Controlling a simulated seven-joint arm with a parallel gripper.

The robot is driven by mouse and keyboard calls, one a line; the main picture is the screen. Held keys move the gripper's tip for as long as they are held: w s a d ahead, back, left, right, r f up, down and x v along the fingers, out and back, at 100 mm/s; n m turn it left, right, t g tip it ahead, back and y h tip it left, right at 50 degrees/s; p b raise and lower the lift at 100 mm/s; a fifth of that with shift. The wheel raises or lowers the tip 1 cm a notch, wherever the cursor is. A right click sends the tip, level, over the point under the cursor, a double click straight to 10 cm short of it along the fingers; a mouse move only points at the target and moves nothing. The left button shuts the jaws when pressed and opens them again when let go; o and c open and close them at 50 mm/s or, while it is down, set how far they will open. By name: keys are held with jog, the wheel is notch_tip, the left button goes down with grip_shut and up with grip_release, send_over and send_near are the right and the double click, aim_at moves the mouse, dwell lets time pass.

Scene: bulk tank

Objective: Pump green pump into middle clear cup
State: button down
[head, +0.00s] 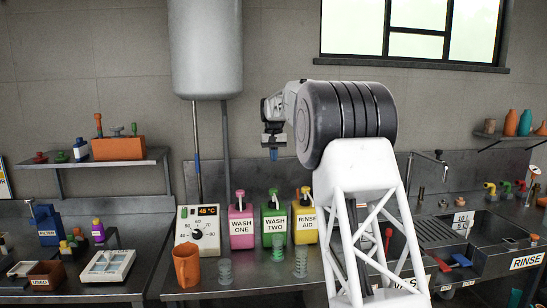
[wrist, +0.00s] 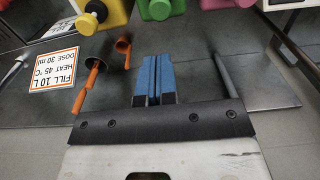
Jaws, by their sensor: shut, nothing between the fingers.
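The green dispenser labelled WASH TWO (head: 274,229) stands upright on the counter in the head view, between the pink and yellow ones. Its green pump head (head: 272,195) is on top; the dispenser's green part also shows at the top of the wrist view (wrist: 157,8). Three clear, greyish-green cups stand in front: a left cup (head: 225,272), a middle cup (head: 279,248) and a right cup (head: 300,263). I cannot tell whether they hold liquid. My gripper (head: 273,153) is above the green pump, clear of it, pointing down. Its blue fingers (wrist: 152,80) are together and empty.
The pink WASH ONE (head: 241,228) and yellow RINSE AID (head: 304,224) dispensers flank the green one closely. A temperature box (head: 197,230) and an orange mug (head: 187,265) stand to the left. A grey tank (head: 205,50) hangs above. My white arm hides part of the counter's right side.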

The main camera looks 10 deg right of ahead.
aim_at(274, 189)
jog(key=shift+s+r, duration=0.1)
jog(key=shift+r, duration=1.05)
jog(key=shift+f, duration=0.1)
notch_tip(274, 189, down, 14)
jog(key=shift+r, duration=0.1)
dwell(0.4)
jog(key=shift+f, duration=1.5)
